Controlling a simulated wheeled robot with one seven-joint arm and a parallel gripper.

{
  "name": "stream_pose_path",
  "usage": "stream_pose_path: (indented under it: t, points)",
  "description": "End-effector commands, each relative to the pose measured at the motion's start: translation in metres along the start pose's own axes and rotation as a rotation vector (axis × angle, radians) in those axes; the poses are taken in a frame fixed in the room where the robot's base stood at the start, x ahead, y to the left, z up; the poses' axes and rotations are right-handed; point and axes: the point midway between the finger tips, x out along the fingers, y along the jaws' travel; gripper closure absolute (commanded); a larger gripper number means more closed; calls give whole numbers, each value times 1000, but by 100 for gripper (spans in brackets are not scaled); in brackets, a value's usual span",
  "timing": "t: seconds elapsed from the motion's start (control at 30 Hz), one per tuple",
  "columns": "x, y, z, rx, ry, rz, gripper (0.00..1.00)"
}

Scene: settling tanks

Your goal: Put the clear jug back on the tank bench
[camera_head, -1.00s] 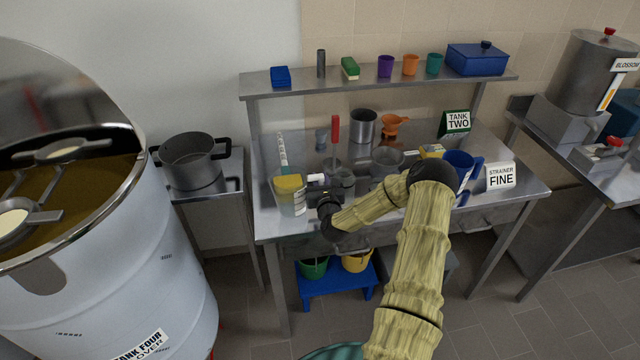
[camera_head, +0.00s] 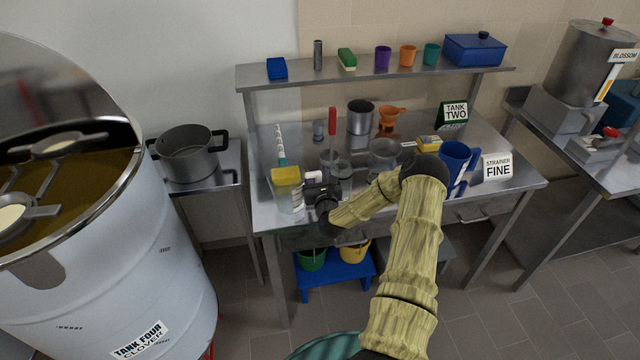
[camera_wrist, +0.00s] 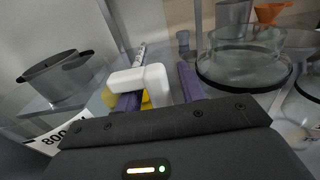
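The clear jug (camera_head: 290,201) stands upright at the left front of the metal tank bench (camera_head: 268,219), with a yellow patch at its upper part. Its white handle (camera_head: 313,176) points right, towards my gripper (camera_head: 318,188). In the wrist view the handle (camera_wrist: 158,84) lies between my two purple fingers (camera_wrist: 160,92). The fingers are apart, one on each side of its upright bar, with a narrow gap at the right finger. Part of the jug's wall with an 800 mark (camera_wrist: 52,141) shows at lower left. The lower fingers are hidden by the gripper body.
A glass bowl (camera_head: 383,155), a red-handled tool (camera_head: 332,124), a steel pot (camera_head: 361,117) and a blue jug (camera_head: 453,160) stand close by on the bench. A dark pot (camera_head: 186,157) is on the side stand. A shelf (camera_head: 370,75) runs above the bench.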

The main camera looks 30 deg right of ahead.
Motion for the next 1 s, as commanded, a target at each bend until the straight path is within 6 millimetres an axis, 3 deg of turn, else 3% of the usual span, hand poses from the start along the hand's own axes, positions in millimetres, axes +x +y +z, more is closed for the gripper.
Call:
stream_pose_path:
  t: [0.27, 0.8, 1.0]
  points:
    - [-26, 0, -1, 2, 2, -1, 61]
    - [-109, 0, -1, 1, 1, -1, 61]
    - [-120, 0, 1, 1, 0, -1, 61]
